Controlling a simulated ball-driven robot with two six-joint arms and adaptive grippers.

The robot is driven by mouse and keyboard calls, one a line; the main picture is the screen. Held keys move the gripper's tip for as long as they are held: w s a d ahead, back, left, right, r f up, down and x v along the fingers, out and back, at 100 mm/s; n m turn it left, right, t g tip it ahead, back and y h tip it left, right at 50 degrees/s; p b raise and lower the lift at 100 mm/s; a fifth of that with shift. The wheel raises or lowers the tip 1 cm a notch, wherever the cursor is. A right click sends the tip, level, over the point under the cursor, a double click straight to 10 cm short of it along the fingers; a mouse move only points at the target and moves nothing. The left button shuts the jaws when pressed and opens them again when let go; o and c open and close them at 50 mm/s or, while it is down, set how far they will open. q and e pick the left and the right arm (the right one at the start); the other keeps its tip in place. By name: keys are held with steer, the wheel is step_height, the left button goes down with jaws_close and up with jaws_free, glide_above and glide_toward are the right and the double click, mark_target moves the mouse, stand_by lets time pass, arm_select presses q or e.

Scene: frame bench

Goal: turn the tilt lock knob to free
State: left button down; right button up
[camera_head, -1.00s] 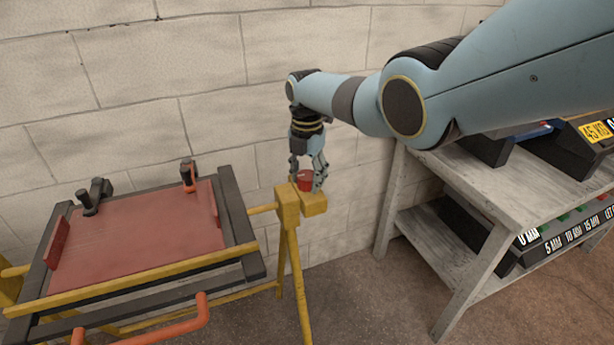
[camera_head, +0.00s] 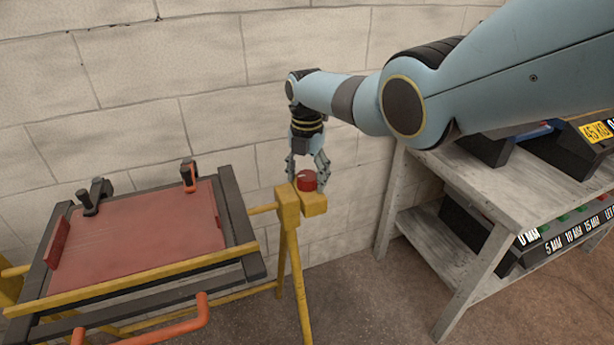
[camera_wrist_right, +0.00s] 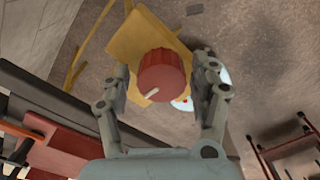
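The tilt lock knob (camera_head: 306,181) is a red round knob on top of the yellow stand's head (camera_head: 289,207). In the right wrist view the knob (camera_wrist_right: 162,75) has a ribbed side and a pale pointer mark toward the lower left. My right gripper (camera_head: 307,180) points down over the knob. Its fingers stand apart on either side of it, and the wrist view (camera_wrist_right: 160,88) shows gaps between the fingers and the knob. My left gripper is in neither view.
The yellow stand carries a tilting frame with a red panel (camera_head: 140,240) and an orange handle (camera_head: 170,328). A grey wooden shelf bench (camera_head: 500,185) with black bins stands at the right. A block wall is behind.

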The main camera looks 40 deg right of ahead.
mark_target(307, 175)
stand_by(0.3)
step_height(307, 175, up, 12)
steer(key=shift+f, duration=0.1)
stand_by(0.4)
stand_by(0.3)
